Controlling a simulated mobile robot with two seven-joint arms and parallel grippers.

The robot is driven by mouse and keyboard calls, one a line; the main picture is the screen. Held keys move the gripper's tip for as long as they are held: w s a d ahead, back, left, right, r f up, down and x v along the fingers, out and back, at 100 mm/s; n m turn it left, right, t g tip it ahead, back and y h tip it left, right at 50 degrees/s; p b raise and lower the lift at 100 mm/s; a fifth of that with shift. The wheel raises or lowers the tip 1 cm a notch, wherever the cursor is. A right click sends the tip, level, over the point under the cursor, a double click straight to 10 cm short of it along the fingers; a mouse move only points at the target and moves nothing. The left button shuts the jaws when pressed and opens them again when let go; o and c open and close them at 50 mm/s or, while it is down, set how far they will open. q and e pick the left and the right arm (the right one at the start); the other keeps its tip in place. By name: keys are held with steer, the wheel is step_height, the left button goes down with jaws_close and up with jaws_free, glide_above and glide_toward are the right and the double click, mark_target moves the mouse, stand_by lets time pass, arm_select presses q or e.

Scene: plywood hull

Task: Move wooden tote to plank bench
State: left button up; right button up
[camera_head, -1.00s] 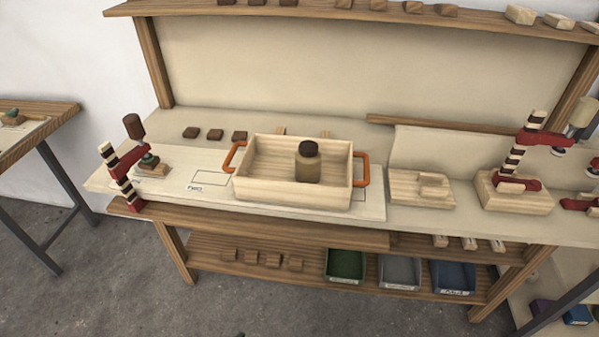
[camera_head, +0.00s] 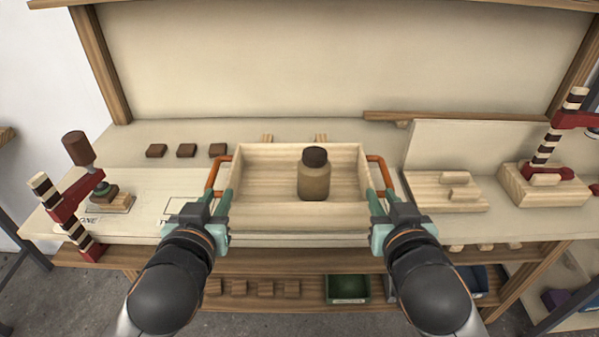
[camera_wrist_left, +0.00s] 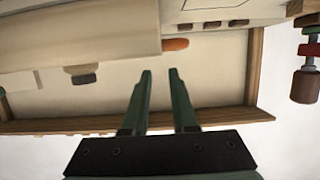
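The wooden tote (camera_head: 270,213) is a pale open box with an orange handle at each end. It rests on the wooden workbench (camera_head: 130,133), and a brown jar with a dark lid (camera_head: 314,178) stands upright inside it. My left gripper (camera_head: 220,192) is at the tote's left handle (camera_head: 211,174), and my right gripper (camera_head: 379,193) is at its right handle (camera_head: 380,172). In the left wrist view the two fingers (camera_wrist_left: 160,72) are apart with nothing between them; an orange handle end (camera_wrist_left: 176,44) shows just beyond their tips. The right fingers also look apart.
A red clamp with a striped post (camera_head: 70,212) stands at the left, another (camera_head: 548,148) at the right. Wooden blocks (camera_head: 445,190) lie right of the tote. Small dark blocks (camera_head: 186,150) lie behind left. A green bin (camera_head: 347,288) sits on the lower shelf.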

mark_target(232, 167)
arm_select(q)
steer(key=shift+s+r, duration=0.2)
arm_select(e)
steer(key=shift+s+r, duration=0.2)
